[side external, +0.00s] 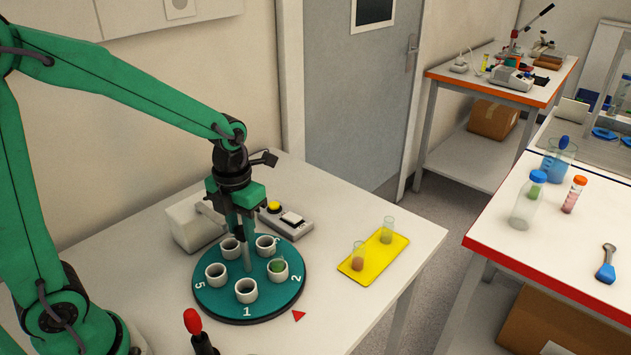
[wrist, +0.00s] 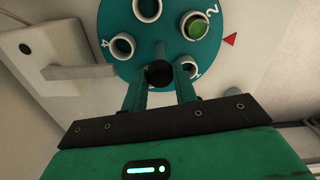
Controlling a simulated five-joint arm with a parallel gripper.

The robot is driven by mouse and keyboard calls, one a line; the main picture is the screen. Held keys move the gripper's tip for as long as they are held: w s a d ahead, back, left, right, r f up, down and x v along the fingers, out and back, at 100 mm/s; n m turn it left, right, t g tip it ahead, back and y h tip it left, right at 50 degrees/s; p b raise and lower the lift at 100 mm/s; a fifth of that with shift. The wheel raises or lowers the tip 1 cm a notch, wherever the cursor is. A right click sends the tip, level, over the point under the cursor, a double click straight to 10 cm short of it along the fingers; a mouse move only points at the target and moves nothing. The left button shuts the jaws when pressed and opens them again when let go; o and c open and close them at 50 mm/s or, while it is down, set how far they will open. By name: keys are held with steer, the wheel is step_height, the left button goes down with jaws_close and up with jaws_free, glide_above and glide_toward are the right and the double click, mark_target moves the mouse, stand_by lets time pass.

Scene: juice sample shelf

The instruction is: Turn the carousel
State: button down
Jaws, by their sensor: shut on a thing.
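The carousel (side external: 213,299) is a round teal disc on the white table, with several white cups and numbers on it. My gripper (side external: 248,262) points down over its middle. In the wrist view my gripper (wrist: 159,90) is shut on a black knob (wrist: 159,73) at the disc's centre. A cup (side external: 278,271) beside number 2 holds a tube with green liquid; it also shows in the wrist view (wrist: 196,27). The other cups in sight look empty. A red triangle (side external: 299,315) lies on the table off the rim, between numbers 1 and 2.
A box with a yellow button (side external: 274,207) sits behind the disc. A red-handled tool (side external: 192,322) stands in front. Another bench with bottles is at the right.

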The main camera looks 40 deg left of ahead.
steer(key=shift+d, duration=0.1)
stand_by(0.3)
steer(key=c, duration=1.1)
jaws_free()
steer(key=shift+r, duration=0.15)
steer(key=shift+r, duration=3.8)
steer(key=shift+c, duration=0.4)
